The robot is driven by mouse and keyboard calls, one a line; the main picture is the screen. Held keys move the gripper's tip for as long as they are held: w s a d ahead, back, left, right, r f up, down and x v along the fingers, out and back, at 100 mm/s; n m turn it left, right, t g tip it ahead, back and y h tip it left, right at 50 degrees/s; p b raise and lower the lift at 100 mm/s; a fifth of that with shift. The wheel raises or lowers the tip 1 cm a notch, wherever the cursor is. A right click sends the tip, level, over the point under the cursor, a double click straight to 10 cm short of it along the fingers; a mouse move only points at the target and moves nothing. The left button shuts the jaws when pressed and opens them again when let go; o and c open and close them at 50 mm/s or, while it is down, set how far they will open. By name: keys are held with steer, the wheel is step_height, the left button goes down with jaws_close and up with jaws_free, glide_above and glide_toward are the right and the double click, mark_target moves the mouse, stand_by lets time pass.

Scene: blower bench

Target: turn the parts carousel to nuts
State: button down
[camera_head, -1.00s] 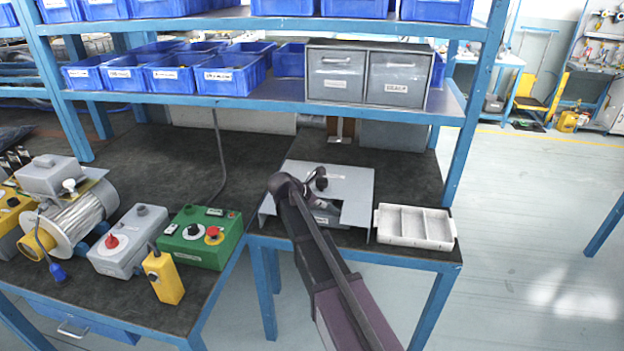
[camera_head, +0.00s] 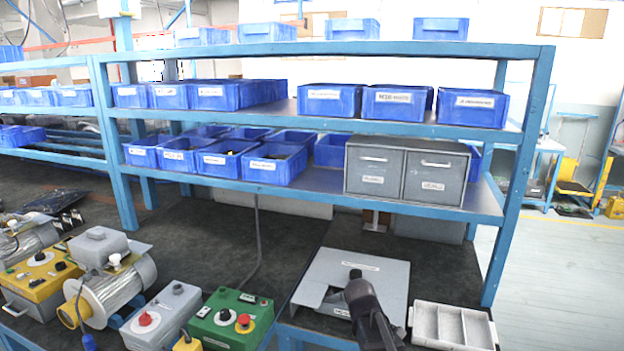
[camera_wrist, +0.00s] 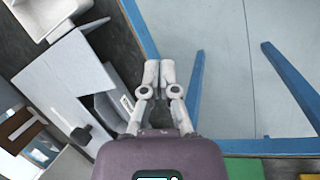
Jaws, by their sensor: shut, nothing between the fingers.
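The parts carousel appears to be the grey sheet-metal housing (camera_head: 385,274) on the bench. It has a black knob (camera_head: 355,273) on top and a cut-out at its front, where part of a white label (camera_head: 342,312) shows; I cannot read it. My dark arm covers part of the housing's front in the head view. In the wrist view the housing (camera_wrist: 60,72) is left of my gripper (camera_wrist: 159,72), with a dark opening and a dark knob (camera_wrist: 80,133). My gripper's fingers are together and empty, over the bench's front edge, apart from the knob.
A white divided tray (camera_head: 452,325) stands right of the housing. A green control box (camera_head: 231,320) and a grey box with a red knob (camera_head: 160,315) stand left. A shelf with blue bins and grey drawers (camera_head: 408,173) overhangs the bench behind.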

steer(key=s+r+m+g+y+p, duration=0.1)
steer(key=s+r+m+y+p, duration=0.1)
steer(key=s+m, duration=0.7)
steer(key=shift+s+a+r+m+y+p, duration=0.15)
steer(key=shift+s+a+m+y+p, duration=0.25)
steer(key=shift+s+y, duration=0.6)
steer(key=shift+d, duration=0.1)
